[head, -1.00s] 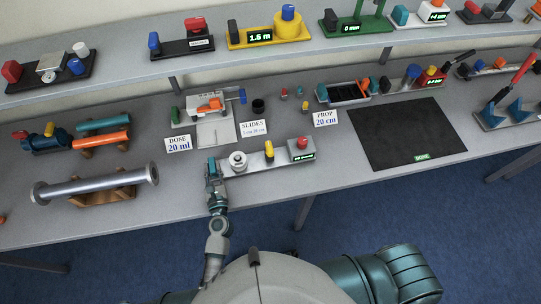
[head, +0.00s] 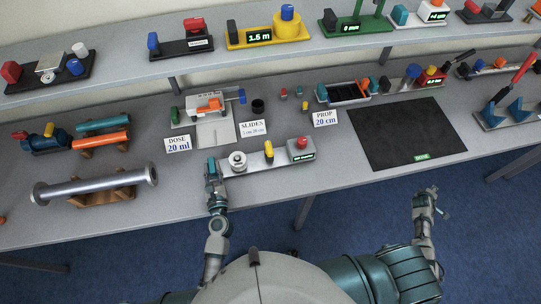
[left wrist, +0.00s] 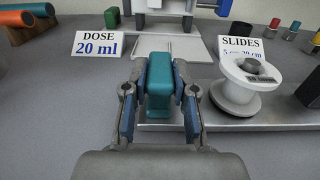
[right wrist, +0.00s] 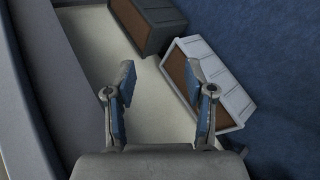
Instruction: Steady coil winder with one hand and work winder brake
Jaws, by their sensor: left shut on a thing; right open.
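The coil winder (head: 263,160) is a flat grey plate near the front edge of the bench. It carries a white spool (head: 238,161), a yellow-topped lever (head: 268,150) and a red-topped unit (head: 300,149) with a green display. I cannot tell which part is the brake. My left gripper (head: 212,170) is shut on the teal block (left wrist: 159,87) at the plate's left end, with a blue-padded finger on each side. The spool (left wrist: 245,80) stands just right of it in the left wrist view. My right gripper (head: 426,201) is open and empty, off the bench's front edge, above the floor.
A black mat (head: 407,135) lies right of the winder. A metal pipe (head: 95,187) on wooden cradles lies to the left. A "DOSE 20 ml" card (head: 178,144) stands behind. Crates (right wrist: 212,80) lie below my right gripper.

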